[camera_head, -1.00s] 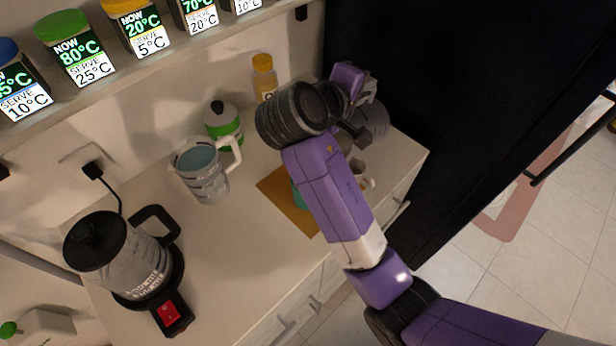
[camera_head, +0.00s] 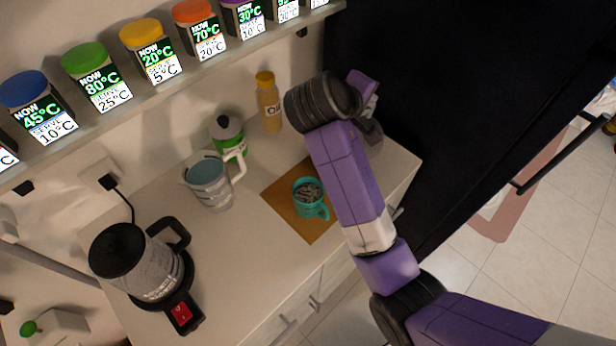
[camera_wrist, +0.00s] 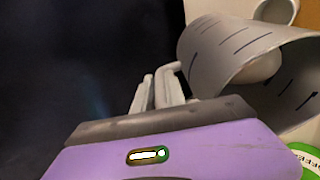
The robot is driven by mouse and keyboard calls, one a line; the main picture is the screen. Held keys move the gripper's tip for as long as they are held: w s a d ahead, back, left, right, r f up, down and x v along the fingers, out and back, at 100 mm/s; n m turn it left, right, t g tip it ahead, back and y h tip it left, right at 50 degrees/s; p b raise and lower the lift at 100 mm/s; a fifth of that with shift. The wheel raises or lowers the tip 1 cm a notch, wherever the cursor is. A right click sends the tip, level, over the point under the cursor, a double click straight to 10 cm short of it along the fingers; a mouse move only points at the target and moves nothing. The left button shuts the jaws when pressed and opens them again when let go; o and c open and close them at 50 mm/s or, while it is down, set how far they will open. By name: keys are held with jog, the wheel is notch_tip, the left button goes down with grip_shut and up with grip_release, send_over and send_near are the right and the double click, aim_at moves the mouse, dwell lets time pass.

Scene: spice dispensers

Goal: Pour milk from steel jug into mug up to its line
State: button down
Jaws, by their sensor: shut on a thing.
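The teal mug (camera_head: 309,194) stands upright on a brown mat (camera_head: 287,208) in the head view. Its inside looks dark with light specks; I cannot make out a line. My gripper is mostly hidden behind my arm in the head view. In the wrist view my gripper (camera_wrist: 160,88) is shut on the handle of the grey steel jug (camera_wrist: 235,48), which has dark marks on its side. Something whitish (camera_wrist: 266,68) shows within its mouth. In the head view part of the jug (camera_head: 371,136) shows behind my arm, right of the mug. Its exact tilt is unclear.
A clear measuring jug (camera_head: 212,185), a green-labelled container (camera_head: 228,130) and an oil bottle (camera_head: 268,105) stand behind the mat. A kettle (camera_head: 135,265) on its base is at the left. A shelf of labelled jars (camera_head: 97,80) runs above. Bare counter lies between kettle and mat.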

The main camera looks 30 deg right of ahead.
jog(key=shift+w+d+r+y+p, duration=0.1)
jog(key=shift+d+r+y+p, duration=0.35)
jog(key=shift+p, duration=0.2)
jog(key=shift+w+f+g+y, duration=0.1)
jog(key=shift+f+g+y, duration=0.2)
jog(key=shift+f, duration=0.2)
jog(key=shift+w+d+r+y, duration=0.15)
jog(key=shift+d+r+y, duration=0.05)
jog(key=shift+d+y, duration=0.2)
jog(key=shift+w+d+r+y, duration=0.15)
jog(key=shift+d+y, duration=0.2)
jog(key=shift+d, duration=0.05)
jog(key=shift+w+d+g+y, duration=0.1)
jog(key=shift+d+g+y, duration=0.2)
jog(key=shift+d+g, duration=0.1)
jog(key=w+d+f+g+y, duration=0.2)
jog(key=d+f+y, duration=0.3)
jog(key=f+y, duration=0.1)
jog(key=shift+f+m+y, duration=0.3)
jog(key=shift+f+m, duration=0.1)
jog(key=shift+f, duration=0.15)
notch_tip(320, 180, up, 5)
jog(key=shift+f, duration=0.1)
